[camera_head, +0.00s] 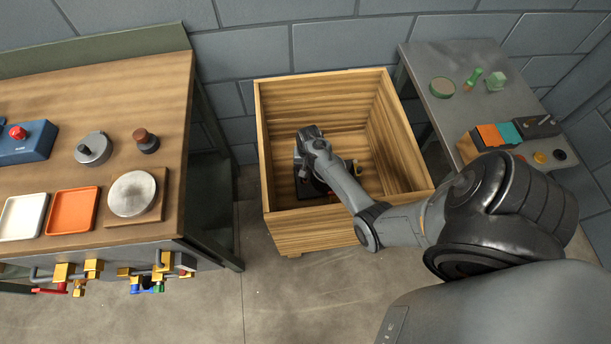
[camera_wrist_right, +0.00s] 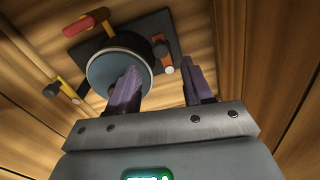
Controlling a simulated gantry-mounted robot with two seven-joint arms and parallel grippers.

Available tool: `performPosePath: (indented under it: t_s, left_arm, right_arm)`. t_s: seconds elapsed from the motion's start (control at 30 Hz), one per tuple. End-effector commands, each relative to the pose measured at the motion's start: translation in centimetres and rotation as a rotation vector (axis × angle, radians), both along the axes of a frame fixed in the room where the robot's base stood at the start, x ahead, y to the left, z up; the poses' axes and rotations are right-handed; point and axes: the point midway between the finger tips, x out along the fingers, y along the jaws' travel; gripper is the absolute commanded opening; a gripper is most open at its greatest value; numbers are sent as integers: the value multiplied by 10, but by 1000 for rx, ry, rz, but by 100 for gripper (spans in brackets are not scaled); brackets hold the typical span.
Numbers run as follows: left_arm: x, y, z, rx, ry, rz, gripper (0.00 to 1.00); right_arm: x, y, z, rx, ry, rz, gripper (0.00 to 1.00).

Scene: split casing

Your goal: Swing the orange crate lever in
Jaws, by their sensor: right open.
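A round casing with a blue-grey face (camera_wrist_right: 108,76) sits on a dark plate (camera_wrist_right: 172,31) inside the wooden crate (camera_head: 352,218). A small brownish-orange lever (camera_wrist_right: 159,48) with a pale round end stands at the casing's right side; it looks like the orange lever. A red lever (camera_wrist_right: 80,25) and a yellow lever (camera_wrist_right: 67,87) are at its other sides. My right gripper (camera_wrist_right: 159,64) is open, one finger in front of the casing's face and the other right of the orange lever. Contact cannot be told. In the head view my right arm hides most of the casing. My left gripper is not in view.
The crate's walls rise around my right gripper. A wooden bench (camera_head: 120,100) with trays, knobs and a round plate stands left. A grey table (camera_head: 465,105) with small parts stands right. Clear floor (camera_head: 285,300) lies in front of the crate.

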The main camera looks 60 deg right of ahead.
Motion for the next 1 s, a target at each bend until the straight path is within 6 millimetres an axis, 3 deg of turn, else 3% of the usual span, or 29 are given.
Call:
performPosePath:
  t_s: [0.1, 0.3, 0.5, 0.83, 1.0]
  left_arm:
    - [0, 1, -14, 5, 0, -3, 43]
    - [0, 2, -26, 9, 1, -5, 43]
    - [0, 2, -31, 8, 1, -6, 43]
    - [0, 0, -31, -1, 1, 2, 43]
    - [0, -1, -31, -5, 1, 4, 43]
  right_arm:
    - [1, 0, -24, 1, 0, 0, 50]
    - [2, 1, -49, 1, 0, 0, 50]
    - [2, 1, -60, 0, 0, 0, 50]
    - [2, 1, -61, 0, 0, 0, 50]
    - [2, 1, -61, 0, 0, 0, 24]
